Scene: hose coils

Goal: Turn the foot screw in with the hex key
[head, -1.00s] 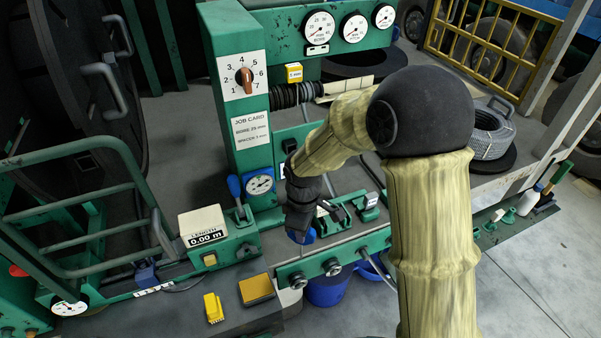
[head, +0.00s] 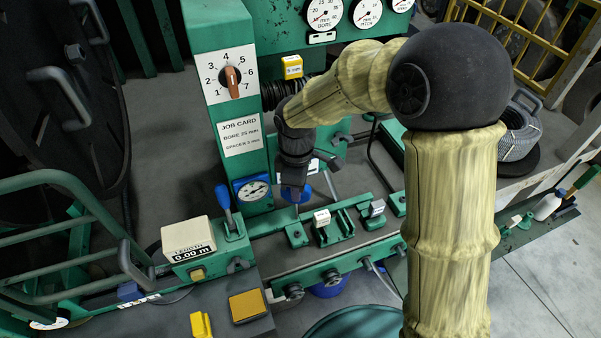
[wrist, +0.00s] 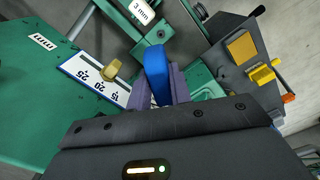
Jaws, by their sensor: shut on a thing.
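My gripper (head: 297,188) hangs from the arm above the green bench, near the gauge post. Its fingers are shut on a blue handle (wrist: 155,72), which stands up between them in the wrist view. The blue handle also shows just below the gripper in the head view (head: 305,193). I take it to be the hex key's handle. A thin shaft seems to point down under it, but its tip is not clear. I cannot make out the foot screw in either view.
A green rack (head: 335,227) with small labelled parts lies right of the gripper. A length counter (head: 189,238) and a yellow pad (head: 248,305) are at left front.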

